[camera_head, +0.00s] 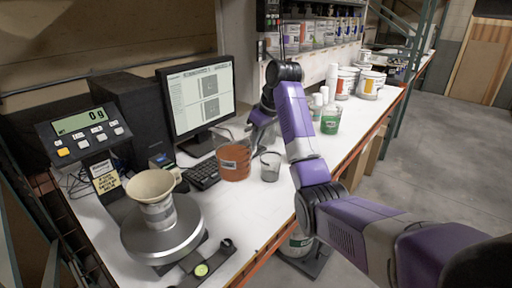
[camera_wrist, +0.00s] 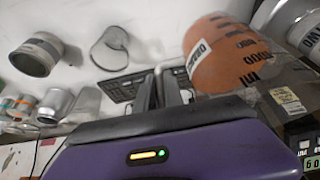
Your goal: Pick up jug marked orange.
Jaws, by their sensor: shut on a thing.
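The jug marked orange (camera_head: 234,163) is a clear jug with orange contents, upright by the keyboard on the white counter in the head view. It also shows in the wrist view (camera_wrist: 232,60), with a white label and dark scale marks. My gripper (camera_head: 251,132) reaches its upper right side from above. In the wrist view my gripper's dark fingers (camera_wrist: 161,88) are close together beside the jug, shut on what appears to be its handle. The exact contact is hidden. I cannot tell whether the jug's base touches the counter.
A small clear beaker (camera_head: 270,167) stands close right of the jug. A keyboard (camera_head: 203,174) and monitor (camera_head: 200,92) are to the left. A scale (camera_head: 163,235) holds a cup with a funnel. A green jug (camera_head: 330,121) and several tubs stand farther back.

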